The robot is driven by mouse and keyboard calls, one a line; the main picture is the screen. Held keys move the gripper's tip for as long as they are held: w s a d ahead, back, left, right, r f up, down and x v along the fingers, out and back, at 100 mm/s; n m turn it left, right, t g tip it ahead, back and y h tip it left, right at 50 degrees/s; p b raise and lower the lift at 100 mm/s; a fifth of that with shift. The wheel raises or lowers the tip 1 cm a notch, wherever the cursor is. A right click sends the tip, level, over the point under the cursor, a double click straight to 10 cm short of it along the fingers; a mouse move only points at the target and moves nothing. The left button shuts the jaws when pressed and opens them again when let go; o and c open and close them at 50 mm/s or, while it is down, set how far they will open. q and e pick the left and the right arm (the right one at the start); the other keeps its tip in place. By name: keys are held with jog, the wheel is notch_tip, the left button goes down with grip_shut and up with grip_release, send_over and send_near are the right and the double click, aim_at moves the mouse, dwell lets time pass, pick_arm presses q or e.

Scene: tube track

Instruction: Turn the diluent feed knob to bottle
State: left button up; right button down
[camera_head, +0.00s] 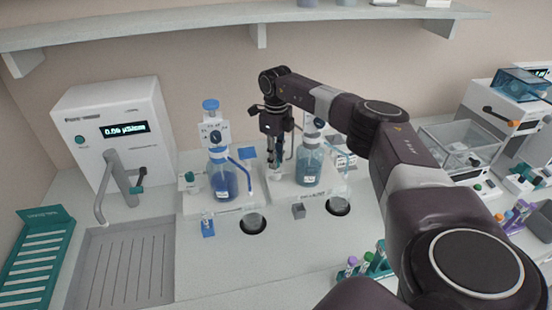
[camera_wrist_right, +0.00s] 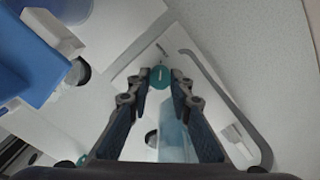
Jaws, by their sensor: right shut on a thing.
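In the right wrist view, a round teal knob (camera_wrist_right: 159,76) with a white mark on its face sits between the fingertips of my right gripper (camera_wrist_right: 160,84). The gripper is shut on it. In the head view, my right gripper (camera_head: 276,160) points down at the left side of the diluent station (camera_head: 325,194), and it hides this knob. A bottle of pale blue liquid (camera_head: 309,169) stands on that station, to the right of the gripper. My left gripper is in neither view.
A similar station with a dark blue bottle (camera_head: 222,184) and a teal knob (camera_head: 189,177) stands at left. A sink (camera_head: 120,265) with a tap and a white meter (camera_head: 115,110) are farther left. A tube rack (camera_head: 378,262) stands near the front. A shelf (camera_head: 200,28) runs above.

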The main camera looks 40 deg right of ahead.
jog(key=shift+r, duration=0.1)
jog(key=c, duration=1.7)
grip_release()
jog(key=shift+c, duration=0.2)
notch_tip(320, 180, up, 12)
